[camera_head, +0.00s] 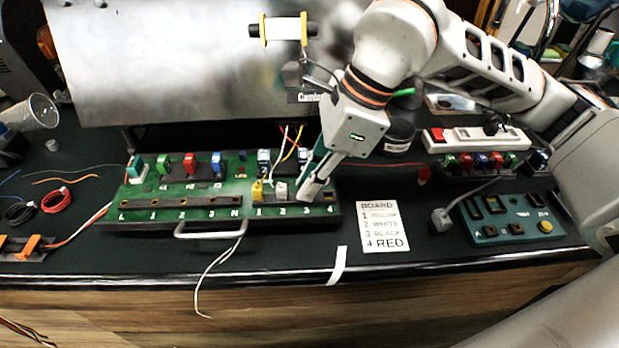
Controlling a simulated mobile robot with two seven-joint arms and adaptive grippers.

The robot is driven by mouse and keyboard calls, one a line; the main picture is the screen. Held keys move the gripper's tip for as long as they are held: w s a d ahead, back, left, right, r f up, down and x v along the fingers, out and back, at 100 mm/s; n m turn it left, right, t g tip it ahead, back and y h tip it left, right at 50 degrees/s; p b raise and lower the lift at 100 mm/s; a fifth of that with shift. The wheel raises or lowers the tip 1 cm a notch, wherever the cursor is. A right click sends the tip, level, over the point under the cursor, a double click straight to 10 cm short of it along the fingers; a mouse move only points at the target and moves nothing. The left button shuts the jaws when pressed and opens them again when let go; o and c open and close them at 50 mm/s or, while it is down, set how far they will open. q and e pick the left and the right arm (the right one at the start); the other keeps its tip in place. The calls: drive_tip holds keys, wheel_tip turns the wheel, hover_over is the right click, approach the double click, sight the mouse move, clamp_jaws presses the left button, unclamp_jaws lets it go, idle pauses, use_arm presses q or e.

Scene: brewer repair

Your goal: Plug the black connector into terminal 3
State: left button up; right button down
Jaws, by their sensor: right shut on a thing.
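A long green terminal board (150,190) lies on the black bench, its right part marked 1 to 4 along the front. A yellow connector (257,190) sits at terminal 1 and a white connector (281,190) at terminal 2. My right gripper (309,192) points down at terminal 3 and is shut on the black connector, which its fingers almost wholly hide. I cannot tell whether the connector is seated in the terminal. The slot at terminal 4 (328,196) looks empty. My left gripper is not in view.
A white card (384,226) lists 1 yellow, 2 white, 3 black, 4 red. A green panel (510,218) and white power strip (475,138) stand right. A grey handle (210,235) and loose white wire (210,270) are in front. A metal cylinder (160,60) rises behind.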

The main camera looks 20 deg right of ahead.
drive_tip(key=shift+f, duration=0.1)
idle(0.8)
drive_tip(key=c, duration=2)
unclamp_jaws()
drive_tip(key=v, duration=1.2)
drive_tip(key=shift+a, duration=0.1)
